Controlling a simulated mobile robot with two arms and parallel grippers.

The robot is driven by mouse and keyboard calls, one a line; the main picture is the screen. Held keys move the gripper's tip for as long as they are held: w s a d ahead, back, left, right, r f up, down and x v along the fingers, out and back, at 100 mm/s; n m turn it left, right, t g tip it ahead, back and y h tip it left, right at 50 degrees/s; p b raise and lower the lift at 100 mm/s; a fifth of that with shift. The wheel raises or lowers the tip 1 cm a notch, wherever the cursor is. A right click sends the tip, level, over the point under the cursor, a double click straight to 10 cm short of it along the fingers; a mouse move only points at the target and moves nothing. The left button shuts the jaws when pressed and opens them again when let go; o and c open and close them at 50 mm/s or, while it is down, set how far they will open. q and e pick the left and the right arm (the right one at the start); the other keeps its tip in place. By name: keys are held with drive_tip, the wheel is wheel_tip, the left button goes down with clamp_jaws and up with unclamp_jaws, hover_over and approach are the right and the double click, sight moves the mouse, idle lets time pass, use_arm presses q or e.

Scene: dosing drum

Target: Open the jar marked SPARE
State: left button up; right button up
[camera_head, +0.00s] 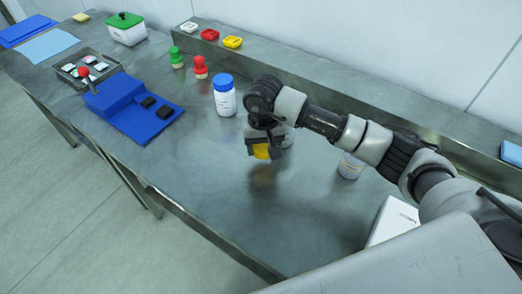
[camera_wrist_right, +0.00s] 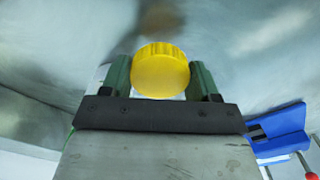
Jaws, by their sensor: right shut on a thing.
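My right gripper (camera_head: 262,150) is over the middle of the steel table, shut on a yellow ribbed lid (camera_head: 261,152). In the right wrist view the lid (camera_wrist_right: 161,71) sits between the two green fingers (camera_wrist_right: 161,80). A white jar with a blue lid (camera_head: 225,101) stands upright left of the gripper. Another white jar (camera_head: 350,166) stands to the right, partly hidden by my arm. No SPARE marking is legible. My left gripper is not in view.
A blue stand (camera_head: 133,108) with a red-knobbed lever and a metal tray (camera_head: 107,65) are at the left. Green (camera_head: 176,58) and red (camera_head: 200,68) stoppers stand near the back ledge (camera_head: 300,80). A white box (camera_head: 393,222) is at front right. The front middle table is clear.

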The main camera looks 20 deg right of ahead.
sight(261, 155)
drive_tip(key=shift+w+a+f, duration=0.2)
drive_tip(key=shift+w, duration=0.05)
drive_tip(key=shift+f, duration=0.3)
wheel_tip(261, 155, down, 3)
drive_tip(key=shift+f+p, duration=0.1)
drive_tip(key=shift+p, duration=0.6)
drive_tip(key=shift+f, duration=0.15)
drive_tip(key=shift+f, duration=0.1)
drive_tip(key=shift+f+b, duration=0.1)
drive_tip(key=shift+b, duration=0.25)
drive_tip(key=o, duration=1)
